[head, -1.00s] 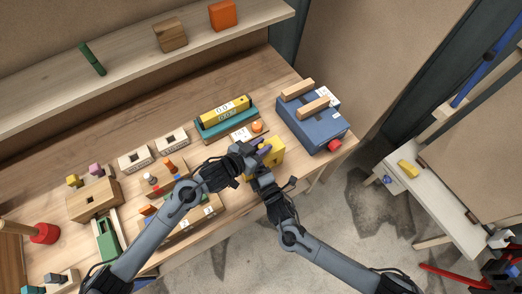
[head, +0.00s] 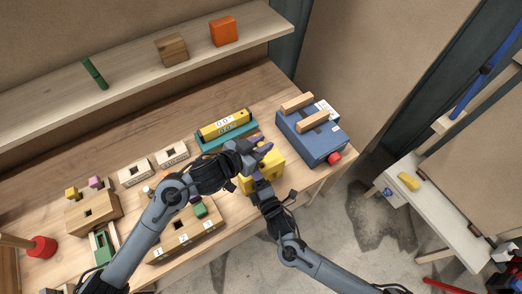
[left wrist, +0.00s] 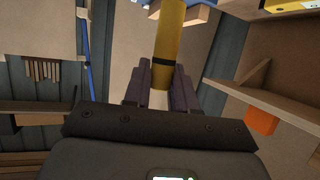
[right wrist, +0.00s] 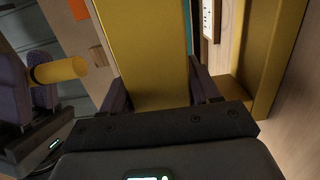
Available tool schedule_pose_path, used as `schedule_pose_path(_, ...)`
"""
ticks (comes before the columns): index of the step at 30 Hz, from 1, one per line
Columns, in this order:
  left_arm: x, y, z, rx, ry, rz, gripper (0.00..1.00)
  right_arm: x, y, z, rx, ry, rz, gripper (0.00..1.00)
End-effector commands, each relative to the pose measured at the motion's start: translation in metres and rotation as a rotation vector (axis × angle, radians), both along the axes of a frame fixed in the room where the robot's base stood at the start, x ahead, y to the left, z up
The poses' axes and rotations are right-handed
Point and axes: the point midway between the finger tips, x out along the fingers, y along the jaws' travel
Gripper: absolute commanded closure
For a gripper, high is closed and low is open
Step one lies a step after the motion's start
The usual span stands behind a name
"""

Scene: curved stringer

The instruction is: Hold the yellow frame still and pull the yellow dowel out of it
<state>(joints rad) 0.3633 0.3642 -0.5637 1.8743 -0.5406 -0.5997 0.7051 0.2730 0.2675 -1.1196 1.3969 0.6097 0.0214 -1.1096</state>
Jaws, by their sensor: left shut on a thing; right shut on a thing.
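The yellow frame (head: 272,166) is near the bench's front edge in the head view. My right gripper (head: 262,180) is shut on it; the right wrist view shows a yellow bar of the frame (right wrist: 150,50) between the fingers. My left gripper (head: 262,147) is just behind the frame. It is shut on the yellow dowel, which has a dark band and runs up from between purple fingers in the left wrist view (left wrist: 168,35). In the right wrist view the dowel (right wrist: 58,69) shows a bare end, seemingly apart from the frame. The head view hides most of the dowel.
A blue box (head: 312,140) with wooden bars stands to the right, a red knob (head: 334,158) at its corner. A teal tray (head: 228,138) with a yellow block (head: 224,124) is behind my grippers. A wooden block with slots (head: 185,232) lies at the front left.

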Motion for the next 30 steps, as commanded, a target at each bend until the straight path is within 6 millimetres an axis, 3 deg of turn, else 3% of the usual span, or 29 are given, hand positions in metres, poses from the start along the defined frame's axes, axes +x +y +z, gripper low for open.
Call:
schedule_pose_path(12, -0.0004, -0.0002, 0.0086, 0.0, 0.0, -0.001, 1.0, -0.0001, -0.0003, -0.0008, -0.001, 0.002, 0.0, 0.86)
schedule_pose_path(13, -0.0003, -0.0002, 0.0085, 0.0, 0.0, -0.001, 1.0, -0.0001, -0.0002, -0.0008, -0.001, 0.002, 0.0, 0.34)
schedule_pose_path(18, -0.0003, -0.0002, 0.0085, 0.0, 0.0, -0.001, 1.0, -0.0001, -0.0002, -0.0006, 0.0, 0.001, 0.0, 0.09)
schedule_pose_path(24, -0.0004, -0.0002, 0.0084, 0.0, 0.0, 0.0, 1.0, 0.0, -0.0001, -0.0003, 0.0, 0.0, 0.0, 0.09)
schedule_pose_path(26, -0.0003, -0.0001, 0.0084, 0.0, 0.0, 0.0, 1.0, 0.0, -0.0001, -0.0002, 0.0, 0.0, 0.0, 0.0)
schedule_pose_path(30, -0.0004, -0.0002, 0.0084, 0.0, 0.0, 0.0, 1.0, 0.0, 0.0, -0.0001, 0.0, 0.0, 0.0, 0.0)
